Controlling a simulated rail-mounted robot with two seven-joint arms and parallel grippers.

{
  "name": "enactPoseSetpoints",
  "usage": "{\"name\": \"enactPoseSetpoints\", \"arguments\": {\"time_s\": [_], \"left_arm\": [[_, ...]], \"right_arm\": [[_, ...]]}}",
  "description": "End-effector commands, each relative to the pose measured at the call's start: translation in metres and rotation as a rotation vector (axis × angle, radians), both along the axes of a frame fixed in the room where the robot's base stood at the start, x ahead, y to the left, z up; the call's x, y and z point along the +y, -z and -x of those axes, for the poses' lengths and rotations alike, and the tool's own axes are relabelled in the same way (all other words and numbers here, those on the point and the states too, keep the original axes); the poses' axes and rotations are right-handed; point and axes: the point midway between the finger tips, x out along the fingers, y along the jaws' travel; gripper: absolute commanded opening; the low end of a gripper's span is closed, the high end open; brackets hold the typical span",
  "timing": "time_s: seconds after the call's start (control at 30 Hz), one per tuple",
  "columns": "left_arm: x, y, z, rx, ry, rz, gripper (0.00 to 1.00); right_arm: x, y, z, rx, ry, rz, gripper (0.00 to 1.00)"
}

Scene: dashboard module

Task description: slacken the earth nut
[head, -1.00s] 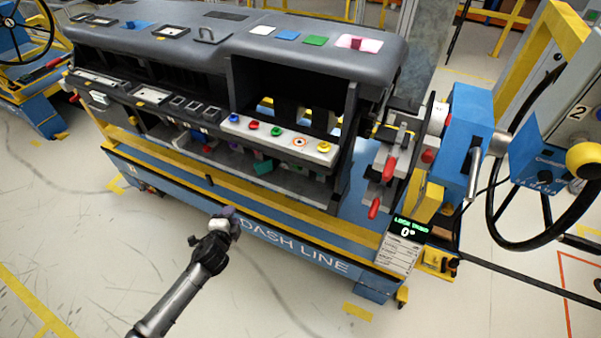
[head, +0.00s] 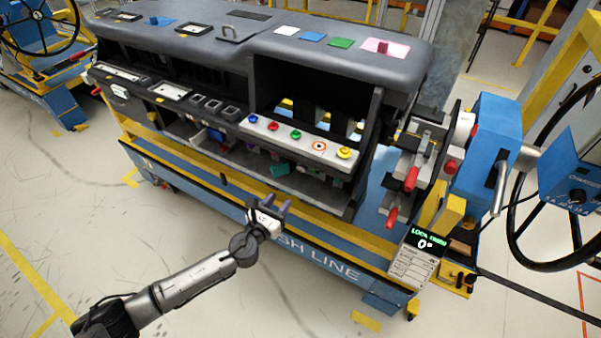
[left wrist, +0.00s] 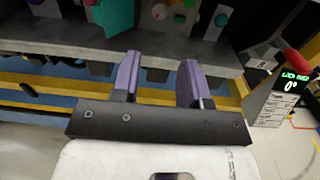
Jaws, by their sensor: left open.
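The dashboard module (head: 330,68) sits on a blue and yellow cart. I cannot pick out the earth nut in either view; the recess under the dash is dark and crowded with small parts. My left gripper (head: 275,203) is in front of the cart's near side, above the "DASH LINE" lettering. In the left wrist view its two purple fingers (left wrist: 158,78) are apart with nothing between them. They point toward the grey lower shelf (left wrist: 150,58) and the coloured parts above it. My right gripper is not in view.
A row of coloured buttons (head: 296,135) runs along the dash front. Red-handled clamps (head: 411,178) and a blue end unit (head: 497,140) stand at the right. A display reading 0° (head: 427,241) hangs below them. The floor in front is clear.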

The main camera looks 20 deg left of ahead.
Motion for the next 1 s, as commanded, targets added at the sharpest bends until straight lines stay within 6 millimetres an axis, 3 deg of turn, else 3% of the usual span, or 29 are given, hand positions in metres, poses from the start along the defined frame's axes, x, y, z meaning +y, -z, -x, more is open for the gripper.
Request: {"name": "enactPoseSetpoints", "arguments": {"time_s": [0.6,1.0], "left_arm": [[-0.014,0.001,-0.104,-0.001,-0.001,0.002,0.41],[-0.018,0.000,-0.129,0.000,0.000,0.003,0.41]], "right_arm": [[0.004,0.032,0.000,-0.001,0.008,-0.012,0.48],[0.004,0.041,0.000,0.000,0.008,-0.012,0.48]]}}
